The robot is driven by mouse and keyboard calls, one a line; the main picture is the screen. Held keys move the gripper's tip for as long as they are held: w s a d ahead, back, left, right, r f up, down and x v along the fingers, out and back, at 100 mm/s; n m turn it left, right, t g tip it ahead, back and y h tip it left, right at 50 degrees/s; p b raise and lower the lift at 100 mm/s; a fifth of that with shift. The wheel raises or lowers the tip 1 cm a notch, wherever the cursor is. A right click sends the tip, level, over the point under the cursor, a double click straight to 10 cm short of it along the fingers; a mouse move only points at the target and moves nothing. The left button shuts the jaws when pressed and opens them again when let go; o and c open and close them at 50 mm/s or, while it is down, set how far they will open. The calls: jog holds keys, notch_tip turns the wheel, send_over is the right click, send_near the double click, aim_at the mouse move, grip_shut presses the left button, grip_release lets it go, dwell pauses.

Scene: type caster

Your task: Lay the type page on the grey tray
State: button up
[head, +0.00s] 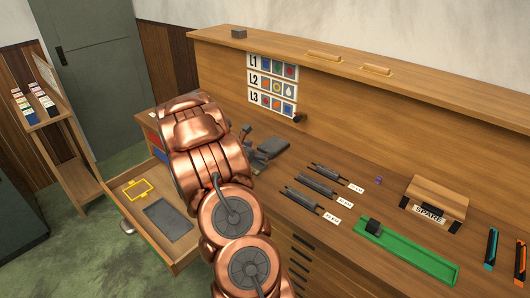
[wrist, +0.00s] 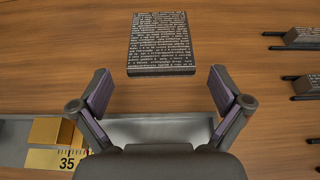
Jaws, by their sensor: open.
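The type page (wrist: 160,43) is a dark rectangular block with rows of pale lettering, flat on the wooden bench in the wrist view. My gripper (wrist: 160,88) is open and empty, its two fingers spread to either side just short of the page's near edge. A grey flat piece with a pale rim (wrist: 155,127) lies under the gripper, partly hidden by it; I cannot tell whether it is the grey tray. In the head view a dark block (head: 271,148) beside my arm may be the page. A grey flat panel (head: 168,220) lies in the open drawer.
Several dark bars on rails (head: 318,185) lie right of the page. A green channel (head: 408,250) and a wooden SPARE box (head: 437,197) stand further right. A brass block (wrist: 55,131) is at the wrist view's lower left. A yellow frame (head: 138,189) is in the drawer.

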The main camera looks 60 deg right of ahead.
jog(key=b+v, duration=0.1)
jog(key=v, duration=0.6)
jog(key=shift+a+r+b, duration=0.2)
jog(key=shift+a+b, duration=0.15)
